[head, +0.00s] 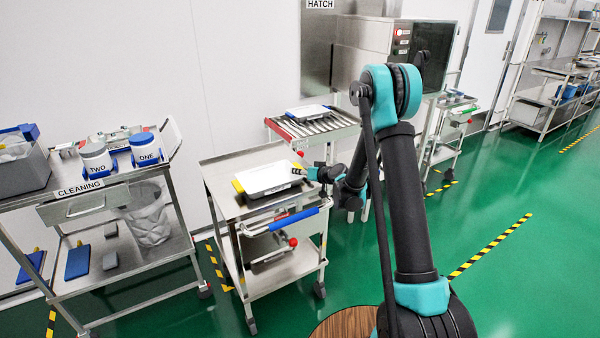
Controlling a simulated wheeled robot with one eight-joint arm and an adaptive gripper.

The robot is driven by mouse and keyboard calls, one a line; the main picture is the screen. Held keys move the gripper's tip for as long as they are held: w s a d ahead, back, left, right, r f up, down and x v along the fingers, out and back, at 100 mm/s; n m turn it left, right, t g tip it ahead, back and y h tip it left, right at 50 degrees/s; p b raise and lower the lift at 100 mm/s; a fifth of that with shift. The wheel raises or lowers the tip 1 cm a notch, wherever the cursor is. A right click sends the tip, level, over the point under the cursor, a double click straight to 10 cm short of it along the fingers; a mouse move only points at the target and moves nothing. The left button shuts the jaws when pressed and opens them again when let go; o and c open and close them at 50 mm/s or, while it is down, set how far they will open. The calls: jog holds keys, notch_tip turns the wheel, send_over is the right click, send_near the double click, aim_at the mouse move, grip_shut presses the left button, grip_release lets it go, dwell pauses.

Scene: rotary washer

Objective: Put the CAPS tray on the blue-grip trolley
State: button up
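A white tray (265,178) with a yellow piece at its left end and a small label at its right is at the top of the blue-grip trolley (222,200). The label is too small to read, so I cannot tell if it is the CAPS tray. The trolley's blue grip (297,221) is on its front side. My gripper (303,172) is at the tray's right edge, pointing left. Its fingers are small and partly hidden, so I cannot tell whether they are shut on the tray, or whether the tray rests fully on the trolley.
Another white tray (311,112) lies on a roller table (280,128) behind, below the hatch. A cleaning trolley (130,177) with tubs stands at the left. Another trolley (452,103) with a green grip stands behind my arm. Green floor is open at the right.

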jog(key=shift+o, duration=1.2)
jog(key=v, duration=1.1)
jog(key=shift+v, duration=0.8)
jog(key=s+d+m+g+h, duration=0.1)
jog(key=s+d+g+h, duration=0.1)
jog(key=s+d, duration=0.4)
jog(key=s+d+f+m+g+h, duration=0.1)
jog(key=s+d+h, duration=0.3)
jog(key=s, duration=1.3)
jog(key=s+d+f+m+g+h, duration=0.1)
jog(key=s+d+m+g+h, duration=0.1)
jog(key=s+d, duration=0.6)
jog(key=s+g+h, duration=0.1)
jog(key=s, duration=0.3)
jog(key=shift+f, duration=0.2)
